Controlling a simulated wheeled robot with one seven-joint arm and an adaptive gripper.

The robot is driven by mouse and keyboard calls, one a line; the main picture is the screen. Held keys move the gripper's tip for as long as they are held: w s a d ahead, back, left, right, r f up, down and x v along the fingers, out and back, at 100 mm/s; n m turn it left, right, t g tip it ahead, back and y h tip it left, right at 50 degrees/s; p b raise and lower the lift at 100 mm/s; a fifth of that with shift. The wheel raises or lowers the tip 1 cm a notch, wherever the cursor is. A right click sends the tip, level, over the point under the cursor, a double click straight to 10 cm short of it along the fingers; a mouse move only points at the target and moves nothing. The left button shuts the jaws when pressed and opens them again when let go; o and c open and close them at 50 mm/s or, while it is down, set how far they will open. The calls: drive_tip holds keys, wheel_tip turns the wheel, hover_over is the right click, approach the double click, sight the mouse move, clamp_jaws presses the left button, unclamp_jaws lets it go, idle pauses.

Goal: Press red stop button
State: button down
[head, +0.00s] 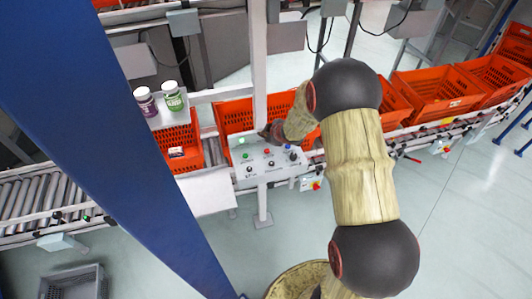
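A light grey control panel (262,172) stands on a post in front of the conveyor. Its top has a red button (267,152) between a green button (244,156) and a blue one (287,147), with several dark knobs below. A small box right of the panel carries another red button on yellow (316,186). My gripper (268,134) is small and dark at the end of my arm, just behind the panel's back edge. It looks apart from the red button, but its height is unclear. Its fingers are too small and partly hidden to tell open from shut.
Orange totes (430,97) line the roller conveyor (50,190) behind the panel. Two jars (172,96) stand on a white surface left of it. A vertical grey post (259,60) rises close to my gripper. A blue beam crosses the left. The floor at lower right is clear.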

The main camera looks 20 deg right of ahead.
sight(265, 152)
drive_tip(key=shift+f+b, duration=3.05)
drive_tip(key=shift+f, duration=0.8)
drive_tip(key=shift+d+f, duration=0.1)
drive_tip(key=shift+w+d+f, duration=0.1)
drive_tip(key=shift+d+f, duration=0.1)
drive_tip(key=shift+f, duration=0.15)
drive_tip(key=shift+f+b, duration=0.5)
drive_tip(key=shift+b, duration=0.05)
drive_tip(key=shift+r, duration=0.1)
drive_tip(key=shift+r+p, duration=0.8)
drive_tip(key=shift+r, duration=0.05)
